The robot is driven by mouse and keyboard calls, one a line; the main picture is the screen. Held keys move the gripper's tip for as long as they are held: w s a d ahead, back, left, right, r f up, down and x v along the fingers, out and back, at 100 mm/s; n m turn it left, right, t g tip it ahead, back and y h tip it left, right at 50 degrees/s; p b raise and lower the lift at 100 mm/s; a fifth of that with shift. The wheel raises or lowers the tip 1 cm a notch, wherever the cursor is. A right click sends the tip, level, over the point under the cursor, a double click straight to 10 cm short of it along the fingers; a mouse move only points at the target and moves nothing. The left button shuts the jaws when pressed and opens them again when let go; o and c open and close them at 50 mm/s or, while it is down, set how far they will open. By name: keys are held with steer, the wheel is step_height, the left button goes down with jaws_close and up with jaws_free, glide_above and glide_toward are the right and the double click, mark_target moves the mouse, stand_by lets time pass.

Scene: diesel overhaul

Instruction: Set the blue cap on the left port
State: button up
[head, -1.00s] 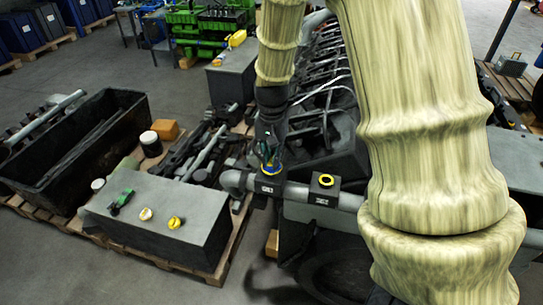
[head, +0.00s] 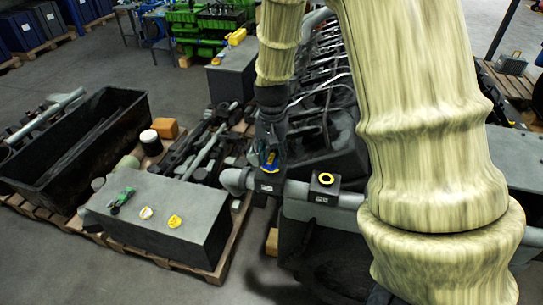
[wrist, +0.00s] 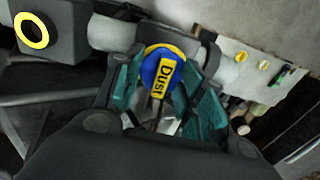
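The blue cap (wrist: 149,66) has a yellow strip marked "Dust" and sits between the teal fingertips of my gripper (wrist: 163,84) in the wrist view. The fingers appear closed on its sides. In the head view the cap (head: 265,157) is at my gripper (head: 268,151), right at the left port block (head: 267,184) on the grey pipe.
A grey box (head: 165,222) at the left carries two yellow caps (head: 174,221) and a green-and-black item (head: 122,198). A black bin (head: 75,135) stands behind it. The engine (head: 325,130) lies close behind my gripper. The floor at front left is clear.

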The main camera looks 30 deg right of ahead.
steer(key=shift+w+r, duration=0.15)
steer(key=shift+r, duration=0.45)
step_height(320, 180, up, 11)
